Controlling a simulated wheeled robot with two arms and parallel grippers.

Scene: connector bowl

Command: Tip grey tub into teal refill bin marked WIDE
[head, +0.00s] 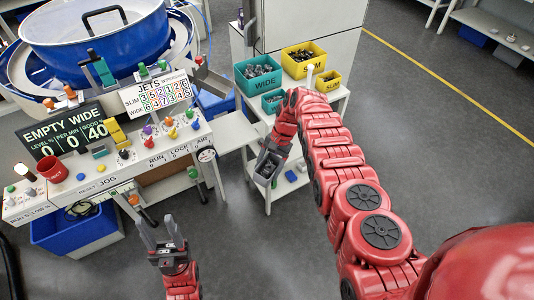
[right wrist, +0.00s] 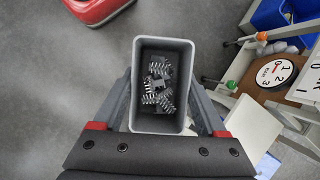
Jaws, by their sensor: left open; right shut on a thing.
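My right gripper (head: 272,160) is shut on the grey tub (head: 264,181), holding it in the air in front of the white cart. In the right wrist view the tub (right wrist: 163,44) stands between the fingers (right wrist: 163,112), and several dark, comb-like connectors (right wrist: 158,85) lie in its bottom. The teal bin marked WIDE (head: 264,84) stands on the cart's top, behind and above the tub, apart from it, with grey parts in it. My left gripper (head: 162,228) is open and empty, low in front of the control desk.
A smaller teal bin (head: 272,103) stands in front of the WIDE bin, partly hidden by my right arm. Yellow SLIM bins (head: 303,67) stand to its right. The control desk (head: 120,165) and blue bowl feeder (head: 95,40) fill the left. Floor right of the cart is clear.

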